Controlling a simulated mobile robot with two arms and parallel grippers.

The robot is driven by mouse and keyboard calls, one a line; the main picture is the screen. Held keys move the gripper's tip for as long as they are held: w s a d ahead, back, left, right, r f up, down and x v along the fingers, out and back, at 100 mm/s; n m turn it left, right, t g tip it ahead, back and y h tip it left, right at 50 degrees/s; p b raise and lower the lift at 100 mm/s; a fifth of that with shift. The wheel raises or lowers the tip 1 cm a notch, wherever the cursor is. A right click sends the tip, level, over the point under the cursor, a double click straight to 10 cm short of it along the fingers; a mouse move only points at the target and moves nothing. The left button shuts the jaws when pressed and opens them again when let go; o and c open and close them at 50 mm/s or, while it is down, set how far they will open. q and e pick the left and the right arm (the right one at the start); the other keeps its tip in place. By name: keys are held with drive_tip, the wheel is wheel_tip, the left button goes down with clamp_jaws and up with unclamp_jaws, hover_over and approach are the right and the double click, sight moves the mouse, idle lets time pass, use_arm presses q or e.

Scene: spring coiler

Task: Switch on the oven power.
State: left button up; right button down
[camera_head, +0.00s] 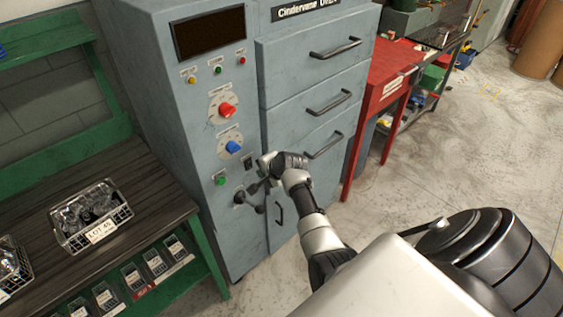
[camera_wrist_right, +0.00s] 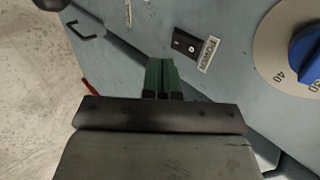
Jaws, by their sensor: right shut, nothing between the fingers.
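The grey-blue oven (camera_head: 286,75) has a control panel on its left part. Its small black power switch (camera_head: 248,161) sits right of the blue dial knob (camera_head: 233,147). In the right wrist view the switch (camera_wrist_right: 186,43) has a "POWER" label (camera_wrist_right: 208,54) beside it; I cannot tell its position. My left gripper is out of view.
A red dial knob (camera_head: 228,110) and a green button (camera_head: 220,179) are on the panel. A dark lever (camera_head: 240,197) is close to my right gripper. Drawer handles (camera_head: 323,146) stick out to the right. A workbench with a wire basket (camera_head: 122,213) stands at left.

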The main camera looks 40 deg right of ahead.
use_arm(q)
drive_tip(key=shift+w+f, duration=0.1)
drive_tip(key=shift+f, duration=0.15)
use_arm(e)
drive_tip(key=v, duration=0.8)
drive_tip(key=shift+r, duration=0.5)
